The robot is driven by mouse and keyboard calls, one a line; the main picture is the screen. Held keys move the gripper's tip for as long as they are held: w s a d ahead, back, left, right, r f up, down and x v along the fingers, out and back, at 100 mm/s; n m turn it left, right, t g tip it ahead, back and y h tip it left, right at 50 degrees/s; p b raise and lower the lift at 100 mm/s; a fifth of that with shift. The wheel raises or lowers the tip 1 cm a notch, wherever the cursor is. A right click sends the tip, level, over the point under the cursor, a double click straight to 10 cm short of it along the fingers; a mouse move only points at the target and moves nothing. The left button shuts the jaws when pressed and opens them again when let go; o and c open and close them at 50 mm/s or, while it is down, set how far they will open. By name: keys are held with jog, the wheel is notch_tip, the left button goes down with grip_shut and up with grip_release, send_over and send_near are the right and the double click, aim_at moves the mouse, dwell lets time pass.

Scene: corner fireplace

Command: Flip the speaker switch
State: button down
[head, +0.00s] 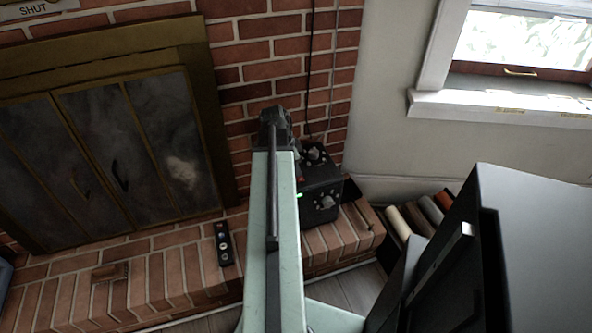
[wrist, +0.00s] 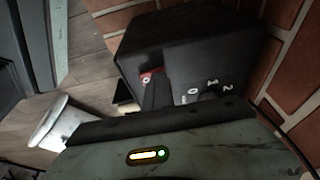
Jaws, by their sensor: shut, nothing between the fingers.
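The speaker (head: 322,207) is a black box with knobs, standing on the brick hearth just right of my arm in the head view. In the wrist view the speaker (wrist: 190,48) fills the upper middle. A red switch (wrist: 152,73) shows on its face, beside a dial marked 0, 1 and 2. My gripper (wrist: 156,88) is shut and empty, its dark fingertips right at the red switch and partly covering it. I cannot tell whether they touch it or which way the switch is set.
A brass-framed fireplace (head: 130,150) stands at the left. A black remote (head: 223,243) lies on the hearth (head: 170,275) left of my arm. Brick wall (head: 265,55) rises behind the speaker, with cables hanging down it. Several rolls (head: 412,218) stand at the right.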

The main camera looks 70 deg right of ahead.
jog(key=shift+a, duration=0.15)
jog(key=shift+s+a+r, duration=0.1)
jog(key=shift+s+a, duration=0.4)
jog(key=shift+r+p, duration=0.5)
jog(key=shift+p, duration=0.2)
jog(key=p+v, duration=1.2)
jog(key=v, duration=0.1)
jog(key=shift+s+d+p, duration=0.3)
jog(key=shift+s+d, duration=0.05)
jog(key=shift+d, duration=0.05)
jog(key=shift+r, duration=0.1)
